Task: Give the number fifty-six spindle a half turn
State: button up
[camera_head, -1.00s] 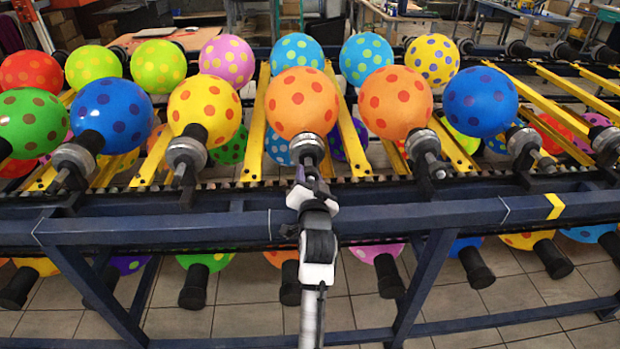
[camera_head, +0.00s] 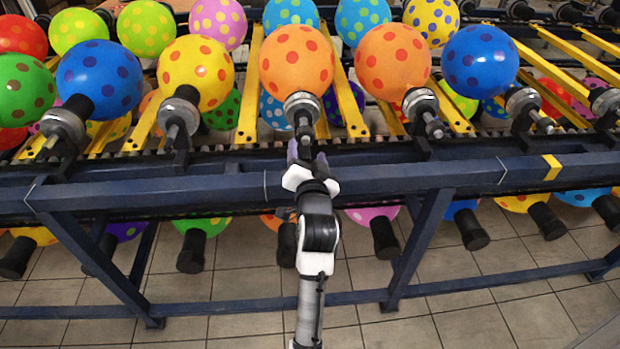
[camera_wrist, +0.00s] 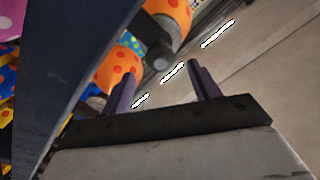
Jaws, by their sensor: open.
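A row of spindles, each with a grey metal collar and dark shaft, holds balloons along the rack. No number is readable, so I cannot tell which is number fifty-six. The spindle (camera_head: 302,108) straight ahead of my gripper bears an orange balloon with red dots (camera_head: 296,58). My gripper (camera_head: 307,156) is open, just below and in front of that spindle's shaft end; contact cannot be made out. In the wrist view my gripper (camera_wrist: 160,82) has nothing between its fingers. A dark spindle end (camera_wrist: 158,56) on an orange balloon (camera_wrist: 170,14) shows beyond them.
A dark blue rack beam (camera_head: 400,180) runs across in front, close to my wrist. Neighbouring spindles stand left (camera_head: 178,118) and right (camera_head: 421,104). More balloons on dark holders hang below, including a pink one (camera_head: 372,214).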

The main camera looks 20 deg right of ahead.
jog(key=b+v, duration=0.1)
jog(key=v, duration=0.6)
jog(key=shift+s, duration=0.3)
jog(key=shift+a+r, duration=0.1)
jog(key=shift+a, duration=0.05)
